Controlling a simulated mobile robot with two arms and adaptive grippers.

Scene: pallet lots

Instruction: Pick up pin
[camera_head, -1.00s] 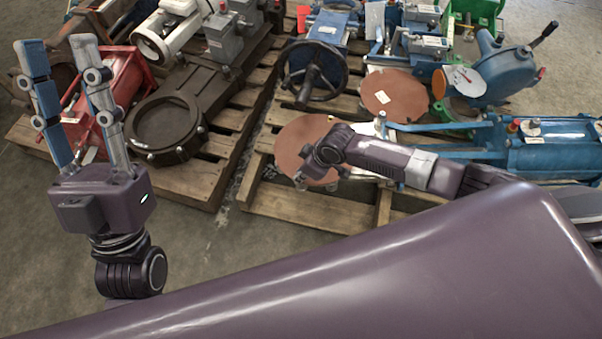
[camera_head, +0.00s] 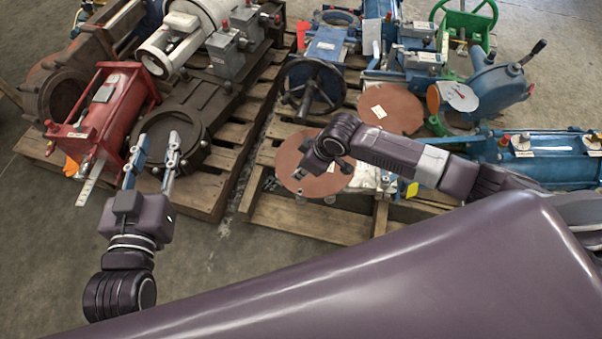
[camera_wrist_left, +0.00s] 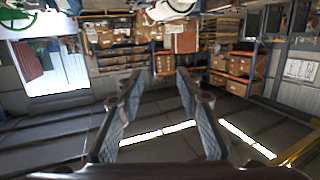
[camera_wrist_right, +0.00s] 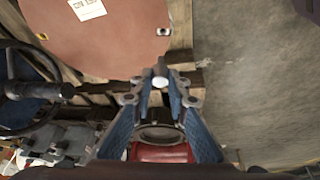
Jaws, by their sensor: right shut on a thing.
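A small pale, round-ended piece that looks like the pin (camera_wrist_right: 160,72) shows between the fingertips of my right gripper (camera_wrist_right: 161,88) in the right wrist view. The fingers close in on it from both sides. In the head view my right wrist is over a copper-coloured disc (camera_head: 296,172), and its fingers are mostly hidden. My left gripper (camera_head: 159,143) is open and empty, with its fingers pointing up in front of the left pallet. In the left wrist view its fingers are apart with nothing between them (camera_wrist_left: 153,85).
The left pallet (camera_head: 205,200) carries a red cylinder unit (camera_head: 103,105), a brown flanged casting and a white motor (camera_head: 190,35). The right pallet (camera_head: 320,222) carries a blue handwheel valve (camera_head: 313,85), discs and a blue cylinder. Concrete floor (camera_head: 225,260) in front is clear.

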